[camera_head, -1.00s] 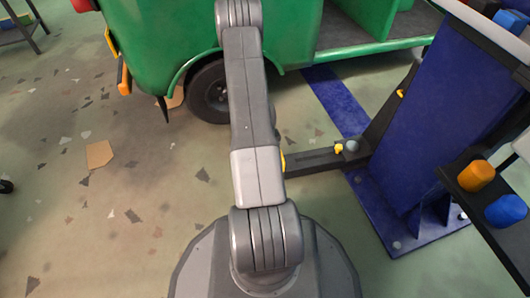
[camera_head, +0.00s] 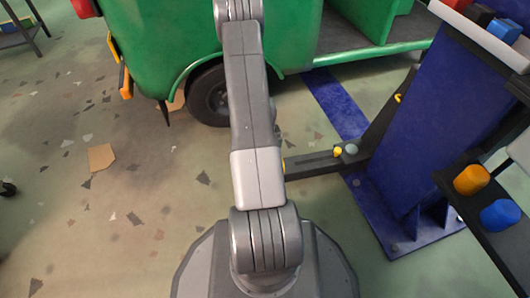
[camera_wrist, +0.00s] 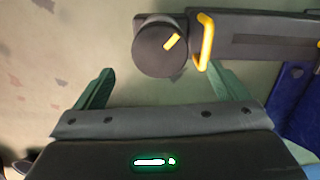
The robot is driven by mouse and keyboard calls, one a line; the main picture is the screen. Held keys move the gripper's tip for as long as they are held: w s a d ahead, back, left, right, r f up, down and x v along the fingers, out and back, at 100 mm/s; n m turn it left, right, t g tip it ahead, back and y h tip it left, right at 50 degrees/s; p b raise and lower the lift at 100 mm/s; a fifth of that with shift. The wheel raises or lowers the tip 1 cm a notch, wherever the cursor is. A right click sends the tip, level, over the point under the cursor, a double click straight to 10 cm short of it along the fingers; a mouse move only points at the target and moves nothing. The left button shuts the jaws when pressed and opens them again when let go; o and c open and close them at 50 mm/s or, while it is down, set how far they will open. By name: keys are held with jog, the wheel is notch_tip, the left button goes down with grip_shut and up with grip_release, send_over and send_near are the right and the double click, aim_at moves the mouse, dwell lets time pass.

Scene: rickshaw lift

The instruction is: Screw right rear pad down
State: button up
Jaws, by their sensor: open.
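A round dark pad (camera_wrist: 158,50) with a yellow mark on its top sits at the end of a dark lift arm (camera_wrist: 262,38) in the wrist view. A yellow handle (camera_wrist: 206,42) stands on the arm just right of the pad. My gripper (camera_wrist: 163,70) is open, with one green finger to the lower left of the pad and the other to its lower right. Nothing is between the fingers' inner faces near the palm. In the head view the lift arm (camera_head: 313,165) reaches left from the post, and my own arm hides the pad and my gripper.
A green rickshaw (camera_head: 165,35) with a black wheel (camera_head: 209,96) stands ahead. A blue lift post (camera_head: 440,130) with a bolted base plate is at right. A dark shelf there holds an orange cap (camera_head: 471,180) and a blue cap (camera_head: 501,214). The floor at left is mostly open.

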notch_tip(320, 180, up, 9)
jog(key=p, duration=0.3)
jog(key=shift+r, duration=0.15)
